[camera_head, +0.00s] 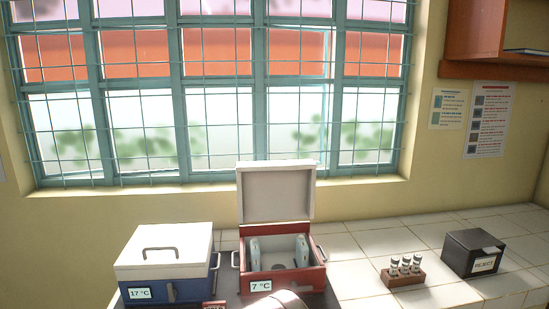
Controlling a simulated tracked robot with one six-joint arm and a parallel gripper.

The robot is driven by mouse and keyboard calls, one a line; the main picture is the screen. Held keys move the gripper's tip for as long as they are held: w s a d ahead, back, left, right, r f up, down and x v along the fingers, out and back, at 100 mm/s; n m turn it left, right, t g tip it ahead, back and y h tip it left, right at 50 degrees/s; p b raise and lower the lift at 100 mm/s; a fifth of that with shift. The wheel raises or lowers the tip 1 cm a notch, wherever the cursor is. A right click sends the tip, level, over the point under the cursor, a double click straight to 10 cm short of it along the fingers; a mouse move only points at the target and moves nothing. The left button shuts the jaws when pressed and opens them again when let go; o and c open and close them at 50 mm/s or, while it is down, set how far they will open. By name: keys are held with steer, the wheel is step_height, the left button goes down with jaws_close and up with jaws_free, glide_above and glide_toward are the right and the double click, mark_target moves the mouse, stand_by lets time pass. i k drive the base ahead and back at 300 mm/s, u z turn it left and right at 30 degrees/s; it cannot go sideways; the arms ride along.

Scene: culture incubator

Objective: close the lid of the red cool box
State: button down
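The red cool box (301,280) stands on the counter at the bottom middle, with a "7 °C" label on its front. Its white lid (276,194) is open and stands upright at the back edge of the box. Inside the box I see pale upright pieces along the sides and a small dark round spot on the floor. A rounded pale and reddish shape, seemingly part of my arm, shows at the bottom edge in front of the box. My gripper's fingers are not visible.
A blue cool box (190,289) marked "17 °C", its white lid (165,252) shut, stands left of the red one. To the right are a brown rack (404,279) with several vials and a black "REJECT" box (474,254). The tiled counter (352,272) between is clear. A barred window is behind.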

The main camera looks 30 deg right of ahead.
mark_target(281, 190)
steer(key=z, duration=0.05)
steer(key=i, duration=0.95)
steer(key=u, duration=0.1)
